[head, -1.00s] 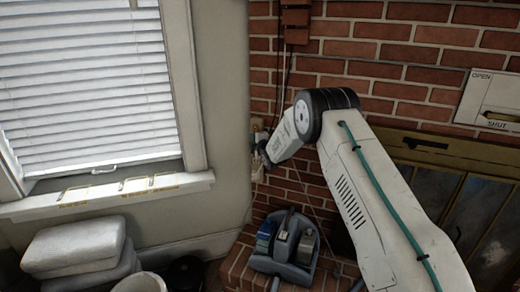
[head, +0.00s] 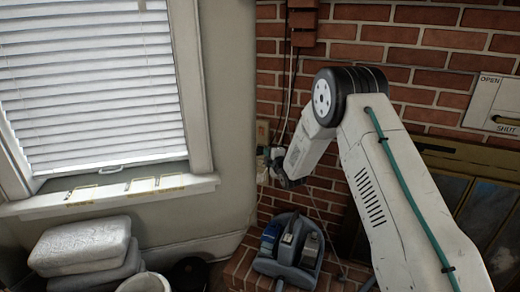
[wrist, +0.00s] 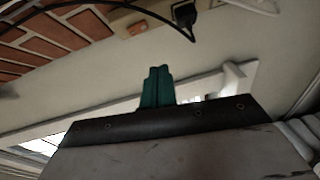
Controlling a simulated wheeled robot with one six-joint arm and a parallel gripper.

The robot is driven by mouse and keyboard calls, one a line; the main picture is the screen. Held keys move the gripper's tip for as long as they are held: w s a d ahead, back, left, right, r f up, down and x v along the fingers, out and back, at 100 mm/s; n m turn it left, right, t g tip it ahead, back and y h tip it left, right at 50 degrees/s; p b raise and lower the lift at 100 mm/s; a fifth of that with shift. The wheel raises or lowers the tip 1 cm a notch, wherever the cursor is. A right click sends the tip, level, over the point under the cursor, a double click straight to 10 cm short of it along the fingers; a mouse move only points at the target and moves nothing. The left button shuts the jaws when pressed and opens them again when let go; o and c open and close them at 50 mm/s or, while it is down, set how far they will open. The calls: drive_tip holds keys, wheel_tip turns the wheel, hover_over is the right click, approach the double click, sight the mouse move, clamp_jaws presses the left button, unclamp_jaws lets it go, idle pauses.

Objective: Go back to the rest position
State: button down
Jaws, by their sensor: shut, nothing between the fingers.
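My gripper shows in the wrist view with its two teal fingertips (wrist: 157,72) together and nothing between them. In the head view my arm reaches in from the lower right, bends at a dark round joint and slopes down to the left. Its end is small and dark there, in front of the wall corner beside the bricks, so the fingers are hard to make out. In the wrist view a black plug with a cord (wrist: 184,14) is beyond the fingertips, apart from them in the picture.
A brick wall (head: 400,55) and fireplace front fill the right. A grey caddy (head: 272,267) stands on the brick ledge below my gripper. A window sill (head: 110,198), stacked cushions (head: 80,246) and a white bin (head: 143,283) are at left. Cords hang near the corner.

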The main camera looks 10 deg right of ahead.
drive_tip(key=s+d+f+m+g+h, duration=0.1)
drive_tip(key=s+f+m+g, duration=0.25)
drive_tip(key=f, duration=0.45)
drive_tip(key=s+d+m+g+h, duration=0.1)
drive_tip(key=s+d+m+g, duration=0.1)
drive_tip(key=s+m+g, duration=0.5)
drive_tip(key=s+r+m+g, duration=0.1)
drive_tip(key=s+r+m, duration=0.1)
drive_tip(key=s+r, duration=0.7)
drive_tip(key=s+a+r+m+g, duration=0.1)
drive_tip(key=s+r, duration=0.8)
drive_tip(key=s, duration=1.7)
drive_tip(key=s+r+m+g, duration=0.3)
drive_tip(key=s+r, duration=0.7)
drive_tip(key=s, duration=0.7)
drive_tip(key=shift+s+a+m+h, duration=0.2)
drive_tip(key=shift+m+h, duration=0.1)
drive_tip(key=shift+m, duration=0.85)
